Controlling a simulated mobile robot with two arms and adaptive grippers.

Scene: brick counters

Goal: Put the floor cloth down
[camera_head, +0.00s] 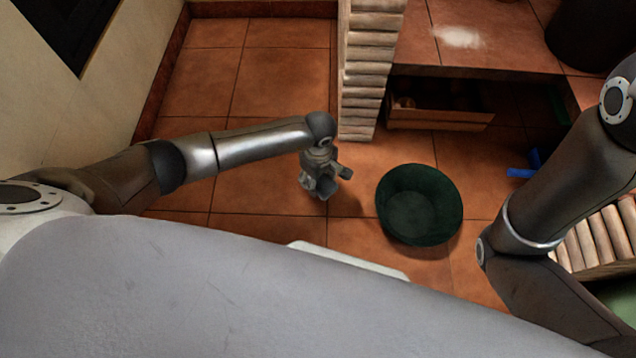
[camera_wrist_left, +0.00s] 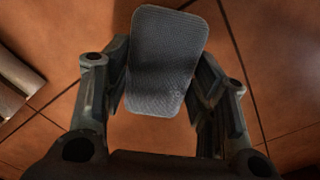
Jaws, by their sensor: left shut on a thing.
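The floor cloth (camera_wrist_left: 163,60) is a grey, textured, folded-looking pad with rounded corners. In the left wrist view it sits between the two fingers of my left gripper (camera_wrist_left: 160,88), which is shut on it. In the head view my left gripper (camera_head: 328,183) points down over the tiled floor, left of the dark green tub. The cloth is hard to make out there against the grey fingers. I cannot tell how high it is above the floor. My right arm comes in at the right; its gripper is out of view.
A dark green round tub (camera_head: 418,205) stands on the terracotta floor, close to the right of my left gripper. A log-faced pillar (camera_head: 367,75) stands behind. A wooden crate (camera_head: 440,118) sits under the counter. A blue object (camera_head: 527,168) lies at right. Floor behind left is clear.

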